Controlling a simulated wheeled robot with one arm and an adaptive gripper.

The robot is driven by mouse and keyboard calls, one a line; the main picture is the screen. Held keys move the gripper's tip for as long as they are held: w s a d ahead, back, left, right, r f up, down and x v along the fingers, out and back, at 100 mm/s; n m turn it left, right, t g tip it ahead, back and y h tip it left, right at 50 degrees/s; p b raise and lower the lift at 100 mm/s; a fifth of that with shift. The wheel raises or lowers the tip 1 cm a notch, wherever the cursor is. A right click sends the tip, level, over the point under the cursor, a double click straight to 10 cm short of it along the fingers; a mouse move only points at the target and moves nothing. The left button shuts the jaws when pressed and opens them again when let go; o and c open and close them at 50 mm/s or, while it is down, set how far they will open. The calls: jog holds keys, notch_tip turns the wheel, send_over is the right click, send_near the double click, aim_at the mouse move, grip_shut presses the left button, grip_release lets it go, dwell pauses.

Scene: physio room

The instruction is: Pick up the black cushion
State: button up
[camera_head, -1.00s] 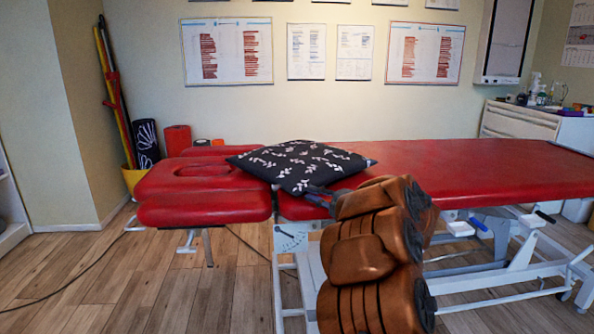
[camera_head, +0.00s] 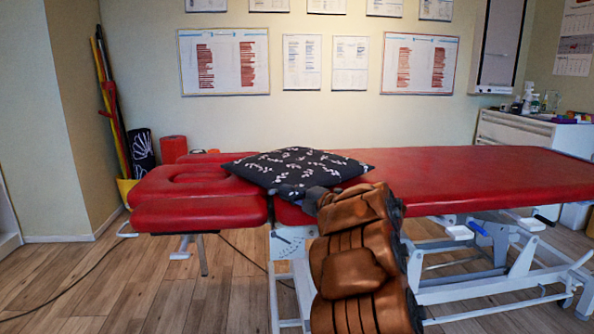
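The black cushion (camera_head: 296,167) has a white leaf pattern. It lies on the red treatment table (camera_head: 460,177), across the join with the headrest part. My arm comes up from the bottom of the view, and my gripper (camera_head: 292,194) is at the cushion's near edge. The gripper is small, dark and partly hidden by my arm, so I cannot tell whether its fingers are apart or closed on the fabric.
The headrest part (camera_head: 200,212) of the table is at the left. A red roll (camera_head: 173,149) and a dark patterned roll (camera_head: 141,152) stand behind it. A white cabinet (camera_head: 515,130) is at the back right. The wooden floor (camera_head: 120,280) at left is clear, apart from a cable.

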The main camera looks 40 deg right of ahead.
grip_shut()
dwell(0.5)
